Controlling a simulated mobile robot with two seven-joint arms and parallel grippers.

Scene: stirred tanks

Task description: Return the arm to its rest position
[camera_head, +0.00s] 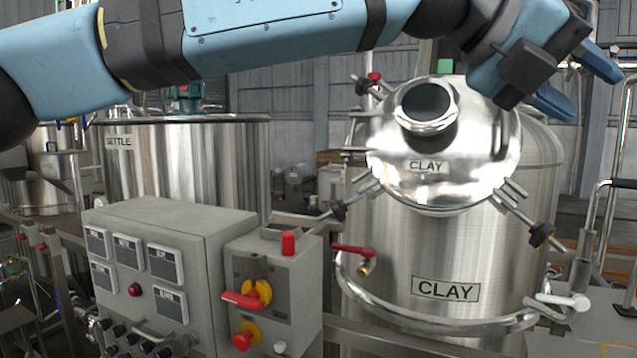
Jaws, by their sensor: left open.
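My left arm crosses the top of the head view from the left. Its gripper (573,88) is at the upper right, with blue fingers apart and nothing seen between them. The gripper appears in front of the upper right side of the steel tank marked CLAY (435,255). The tank's round lid (470,165), also marked CLAY, is tilted up and faces me. Whether the gripper touches the lid cannot be told. My right gripper is not in view.
A grey control box (165,215) with labels stands at the lower left. Beside it is a switch box (300,262) with red and yellow knobs. A SETTLE tank (190,165) stands behind. Metal rails (597,215) rise at right.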

